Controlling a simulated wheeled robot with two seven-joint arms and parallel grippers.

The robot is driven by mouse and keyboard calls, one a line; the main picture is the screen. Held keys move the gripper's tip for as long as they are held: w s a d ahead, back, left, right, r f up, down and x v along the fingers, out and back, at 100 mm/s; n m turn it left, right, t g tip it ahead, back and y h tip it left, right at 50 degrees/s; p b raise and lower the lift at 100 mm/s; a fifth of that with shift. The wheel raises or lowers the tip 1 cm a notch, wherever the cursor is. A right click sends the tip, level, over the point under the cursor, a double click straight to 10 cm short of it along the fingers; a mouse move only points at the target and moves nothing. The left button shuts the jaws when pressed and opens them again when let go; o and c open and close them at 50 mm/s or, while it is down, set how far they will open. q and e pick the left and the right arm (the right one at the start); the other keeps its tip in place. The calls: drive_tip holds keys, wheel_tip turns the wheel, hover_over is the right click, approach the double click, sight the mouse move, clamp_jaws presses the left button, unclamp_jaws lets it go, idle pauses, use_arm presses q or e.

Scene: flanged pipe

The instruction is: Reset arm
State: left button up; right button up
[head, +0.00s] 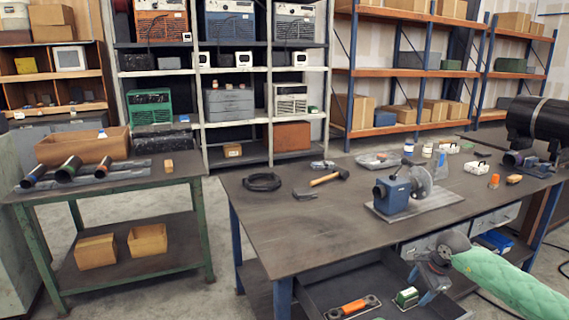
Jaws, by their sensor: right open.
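My right arm, in a green sleeve, comes in from the lower right. My right gripper (424,290) is at its end, below the front edge of the main workbench (300,232) and over the open drawer area. It is open, with nothing seen between its fingers. My left gripper is out of view. A blue machine block with a round metal flange disc (420,180) stands on a grey plate on the bench, behind and apart from the right gripper. Several dark pipe pieces (70,168) lie on the green side table at the left.
A hammer (328,180) and a coiled black cable (262,182) lie on the bench. An open drawer (330,275) under it holds an orange-handled tool (353,307) and a small green box (407,297). A large black cylinder (540,122) stands at the right. The bench's front left is clear.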

drive_tip(key=w+a+r+m+t+y, duration=0.3)
drive_tip(key=a+r+t+y, duration=0.1)
drive_tip(key=a+r, duration=0.25)
drive_tip(key=w+a+r+m+t+y, duration=0.35)
drive_tip(key=a+r+y, duration=0.2)
drive_tip(key=r, duration=0.25)
wheel_tip(320, 180, up, 20)
drive_tip(key=s+d+m+t+h, duration=0.15)
drive_tip(key=m+t+h, duration=0.55)
drive_tip(key=m+t, duration=1.15)
drive_tip(key=s+f+m+g+h, duration=0.55)
drive_tip(key=f+m+g, duration=0.25)
drive_tip(key=f+m, duration=0.4)
drive_tip(key=s+f+m+g+h, duration=0.4)
drive_tip(key=s+f+m+g, duration=0.2)
drive_tip(key=f+m+g, duration=0.45)
drive_tip(key=s+a+f+m+g+y, duration=0.2)
drive_tip(key=s+a+f, duration=0.2)
drive_tip(key=s+f, duration=0.5)
drive_tip(key=s+a+f+m+g+y, duration=0.2)
drive_tip(key=s+a+f, duration=0.3)
drive_tip(key=s+f, duration=0.5)
drive_tip(key=s+a+f+m+g+y, duration=0.2)
drive_tip(key=s+f, duration=0.7)
drive_tip(key=s, duration=1.1)
drive_tip(key=a+g, duration=0.2)
drive_tip(key=a, duration=0.1)
drive_tip(key=shift+s+f, duration=0.3)
drive_tip(key=shift+f, duration=0.05)
